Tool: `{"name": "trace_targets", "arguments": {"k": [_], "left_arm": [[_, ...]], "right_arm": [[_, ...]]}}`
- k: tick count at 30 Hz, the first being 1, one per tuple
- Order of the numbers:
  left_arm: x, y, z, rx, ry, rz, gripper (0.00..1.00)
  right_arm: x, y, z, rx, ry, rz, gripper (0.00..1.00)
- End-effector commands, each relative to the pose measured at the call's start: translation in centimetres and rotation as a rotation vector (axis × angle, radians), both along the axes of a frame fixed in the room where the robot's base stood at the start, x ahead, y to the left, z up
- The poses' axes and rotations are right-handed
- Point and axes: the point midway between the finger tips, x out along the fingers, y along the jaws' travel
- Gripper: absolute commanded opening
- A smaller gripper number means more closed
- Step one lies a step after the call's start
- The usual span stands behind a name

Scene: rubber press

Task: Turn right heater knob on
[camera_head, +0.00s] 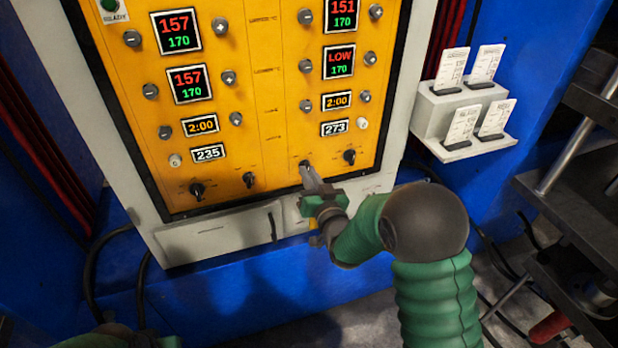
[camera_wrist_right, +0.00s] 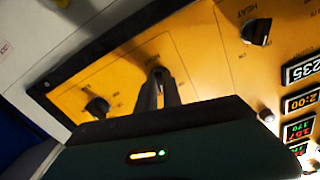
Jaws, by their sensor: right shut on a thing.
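The yellow control panel (camera_head: 275,130) has a bottom row of dark knobs. My right gripper (camera_head: 306,172) reaches up to the panel. Its fingers are shut on the third knob from the left (camera_head: 303,163), which they mostly cover. In the wrist view the right gripper (camera_wrist_right: 158,82) has its narrow fingers together at that knob; its exact angle is hidden. The rightmost knob (camera_head: 349,156) stands free beside the fingers. In the wrist view another dark knob (camera_wrist_right: 256,31) sits beside the word HEAT, clear of the gripper. My left gripper is out of view.
A white card holder (camera_head: 430,118) is mounted to the right. Dark metal machinery (camera_head: 560,200) stands at far right. Cables hang below the panel at left.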

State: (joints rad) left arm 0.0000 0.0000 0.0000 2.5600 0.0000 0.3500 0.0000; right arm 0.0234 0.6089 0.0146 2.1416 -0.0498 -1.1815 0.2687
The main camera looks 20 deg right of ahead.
Motion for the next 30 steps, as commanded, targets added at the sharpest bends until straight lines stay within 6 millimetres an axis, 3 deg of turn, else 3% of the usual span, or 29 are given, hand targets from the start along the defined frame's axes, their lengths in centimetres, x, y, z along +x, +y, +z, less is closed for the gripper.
{"name": "trace_targets", "arguments": {"k": [9, 25, 26, 30], "left_arm": [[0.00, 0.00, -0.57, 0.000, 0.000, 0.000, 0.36], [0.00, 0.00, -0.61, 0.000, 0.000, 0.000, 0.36], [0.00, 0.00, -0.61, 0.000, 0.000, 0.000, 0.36], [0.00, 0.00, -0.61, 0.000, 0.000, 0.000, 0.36]], "right_arm": [[-0.06, -0.01, -0.23, 0.127, 0.009, -0.001, 0.00], [-0.07, -0.04, -0.22, 0.152, 0.011, -0.002, 0.00], [-0.07, -0.04, -0.23, 0.152, 0.011, -0.002, 0.14], [-0.05, -0.03, -0.16, 0.151, 0.010, -0.001, 0.32]]}}
